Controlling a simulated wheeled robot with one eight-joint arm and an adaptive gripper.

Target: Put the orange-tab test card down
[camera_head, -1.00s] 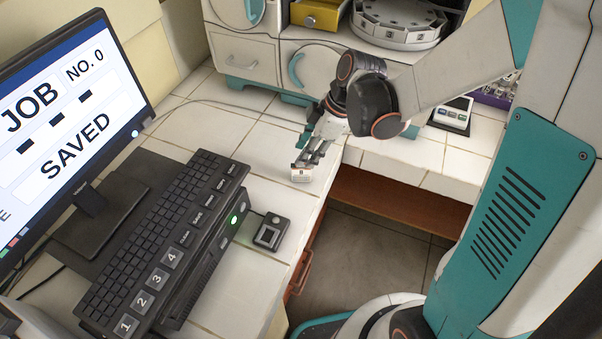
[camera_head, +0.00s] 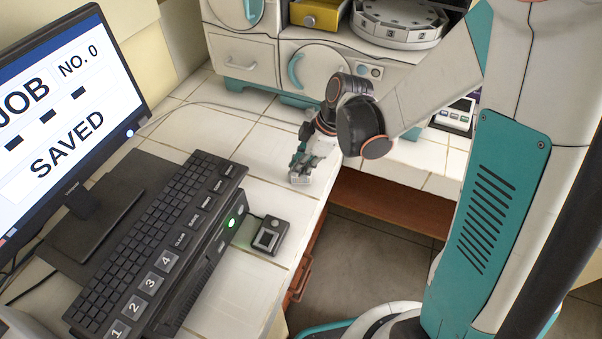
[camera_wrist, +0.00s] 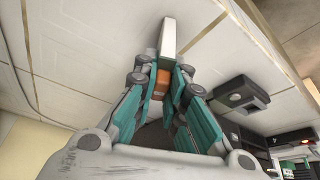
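The orange-tab test card is a thin white card whose orange tab (camera_wrist: 163,80) sits between the fingertips in the wrist view. Its white body (camera_wrist: 168,38) sticks out beyond them. My gripper (camera_wrist: 165,85) is shut on the tab end. In the head view my gripper (camera_head: 302,165) points down over the white tiled counter (camera_head: 262,190), near its front edge. The card (camera_head: 300,180) shows there as a small pale piece below the fingertips. I cannot tell whether the card touches the counter.
A small dark device (camera_head: 270,235) with a grey button lies on the counter beside the keyboard (camera_head: 160,245). It also shows in the wrist view (camera_wrist: 240,95). A monitor (camera_head: 70,110) reads "JOB SAVED". A white cabinet (camera_head: 245,60) stands behind. The tiles left of my gripper are clear.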

